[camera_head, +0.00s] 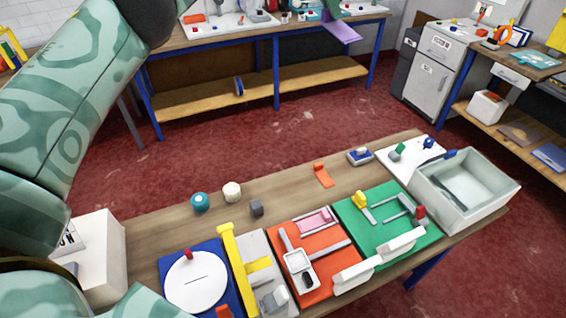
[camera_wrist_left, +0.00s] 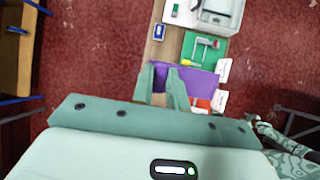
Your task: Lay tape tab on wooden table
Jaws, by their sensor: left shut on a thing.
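A flat purple tab, which I take to be the tape tab (camera_head: 343,32), hangs from my left gripper (camera_head: 333,7) at the top of the head view. In the left wrist view the purple tab (camera_wrist_left: 199,82) sits between the two fingers of my left gripper (camera_wrist_left: 166,72), which is shut on it. The gripper holds it in the air, above the wooden table (camera_head: 285,184). The wooden table also shows in the left wrist view (camera_wrist_left: 172,45), behind the tab.
An orange piece (camera_head: 322,175) and a small blue device (camera_head: 360,157) lie on the table's back strip. A teal ball (camera_head: 200,202), a white piece (camera_head: 232,191) and a grey cube (camera_head: 257,208) are left. Coloured boards, including a green one (camera_head: 375,237), and a pale bin (camera_head: 490,203) fill the front.

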